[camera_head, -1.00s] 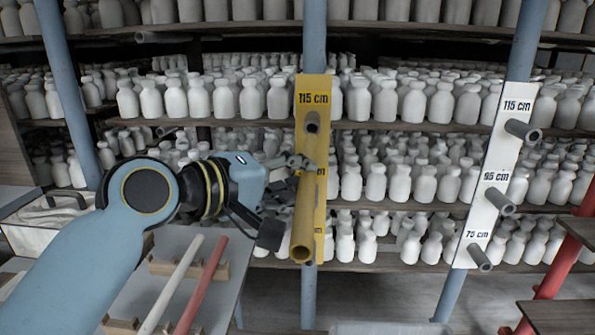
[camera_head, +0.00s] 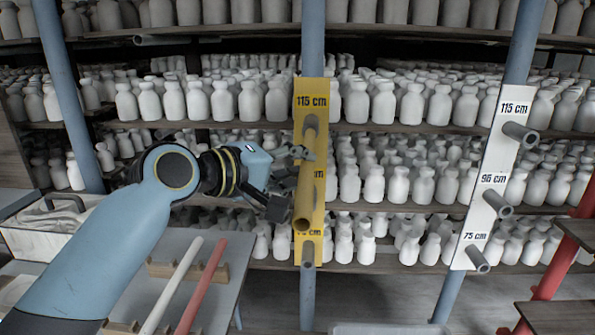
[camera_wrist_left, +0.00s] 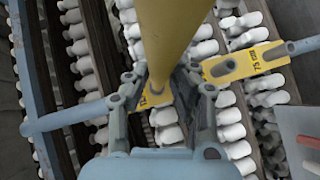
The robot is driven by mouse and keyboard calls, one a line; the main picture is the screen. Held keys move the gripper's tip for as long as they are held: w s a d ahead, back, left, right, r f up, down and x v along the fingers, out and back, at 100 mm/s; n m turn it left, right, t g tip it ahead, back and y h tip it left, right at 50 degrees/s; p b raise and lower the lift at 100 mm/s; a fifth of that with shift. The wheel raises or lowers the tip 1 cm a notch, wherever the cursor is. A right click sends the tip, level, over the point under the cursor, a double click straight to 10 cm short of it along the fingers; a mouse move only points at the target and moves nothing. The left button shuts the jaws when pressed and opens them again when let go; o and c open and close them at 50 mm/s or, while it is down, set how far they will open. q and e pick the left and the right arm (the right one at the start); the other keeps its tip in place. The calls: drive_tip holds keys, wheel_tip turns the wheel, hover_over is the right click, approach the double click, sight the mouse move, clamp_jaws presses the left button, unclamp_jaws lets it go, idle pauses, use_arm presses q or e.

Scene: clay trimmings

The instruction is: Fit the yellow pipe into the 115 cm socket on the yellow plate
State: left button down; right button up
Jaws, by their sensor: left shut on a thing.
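The yellow plate (camera_head: 301,88) is upright on a blue post, with its 115 cm label at the top and 75 cm at the bottom. My left gripper (camera_head: 304,168) is shut on the yellow pipe (camera_head: 305,197) in front of the plate. The pipe's far end overlaps the 115 cm socket place and hides most of it; I cannot tell whether it is inside. Its open near end points toward me, lower down. In the left wrist view the pipe (camera_wrist_left: 178,30) stands between the fingers (camera_wrist_left: 160,100), and the plate (camera_wrist_left: 246,63) is behind. My right gripper is not in view.
A white plate (camera_head: 483,225) with three grey stubs stands at the right. Shelves of white bottles (camera_head: 385,103) fill the back. A white rod (camera_head: 172,287) and a red rod (camera_head: 203,286) lie on a table at lower left. A red frame stands far right.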

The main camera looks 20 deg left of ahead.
use_arm(q)
drive_tip(key=shift+w, duration=0.15)
drive_tip(key=shift+r, duration=0.1)
idle(0.4)
drive_tip(key=shift+p, duration=0.35)
idle(0.5)
drive_tip(key=shift+p, duration=0.55)
idle(0.5)
drive_tip(key=shift+w+a, duration=0.1)
drive_tip(key=shift+w, duration=0.1)
drive_tip(key=shift+w, duration=0.3)
drive_tip(key=shift+w+a+b, duration=0.2)
drive_tip(key=shift+w, duration=0.45)
drive_tip(key=shift+w+a+b, duration=0.25)
drive_tip(key=shift+w, duration=0.45)
drive_tip(key=shift+w+a+b, duration=0.2)
drive_tip(key=shift+w, duration=0.45)
drive_tip(key=shift+w+a, duration=0.2)
drive_tip(key=shift+w, duration=0.5)
